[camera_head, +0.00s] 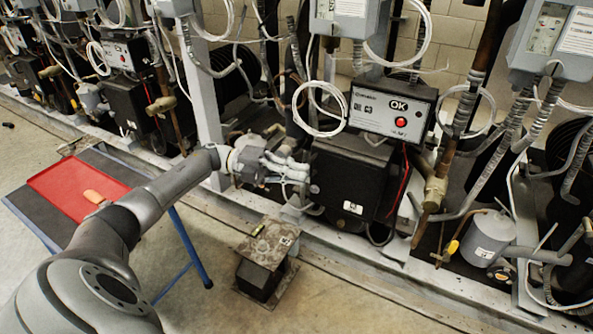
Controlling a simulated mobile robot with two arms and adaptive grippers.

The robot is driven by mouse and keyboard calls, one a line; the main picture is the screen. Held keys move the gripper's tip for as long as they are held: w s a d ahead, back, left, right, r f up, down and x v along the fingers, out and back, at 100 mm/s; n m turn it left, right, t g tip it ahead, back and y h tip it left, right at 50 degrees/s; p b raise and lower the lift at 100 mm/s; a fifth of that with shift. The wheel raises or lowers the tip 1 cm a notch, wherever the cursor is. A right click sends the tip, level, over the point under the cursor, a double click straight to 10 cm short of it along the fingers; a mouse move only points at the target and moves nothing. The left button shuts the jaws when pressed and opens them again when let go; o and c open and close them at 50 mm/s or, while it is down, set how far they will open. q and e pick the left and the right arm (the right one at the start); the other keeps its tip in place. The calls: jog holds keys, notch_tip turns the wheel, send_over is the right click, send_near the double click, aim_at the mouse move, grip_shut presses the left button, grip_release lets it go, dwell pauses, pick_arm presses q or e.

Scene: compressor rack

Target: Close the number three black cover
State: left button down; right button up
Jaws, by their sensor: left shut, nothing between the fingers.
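A black box-like cover (350,180) sits on the compressor in the middle of the rack, under a control box (390,108) marked "OIL C3" with an "OK" sign and a red button. A small white label is on the lower front of the cover. I cannot tell whether the cover is fully closed. My left gripper (302,176) reaches in from the left with its fingers shut and empty, beside the cover's left side. I cannot tell whether the fingertips touch it. My right gripper is not in view.
Conduits and copper pipes (467,120) surround the cover. A grey cylinder (488,236) stands at the right. A small black stand (260,280) is on the floor below. A table with a red tray (65,183) is at the left. The floor in front is mostly clear.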

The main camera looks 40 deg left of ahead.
pick_arm(q)
jog(key=shift+w+a+r, duration=0.25)
jog(key=shift+w+a, duration=0.15)
jog(key=v, duration=1.1)
jog(key=shift+s+a+f, duration=0.15)
jog(key=shift+s+f, duration=0.1)
jog(key=shift+s, duration=0.3)
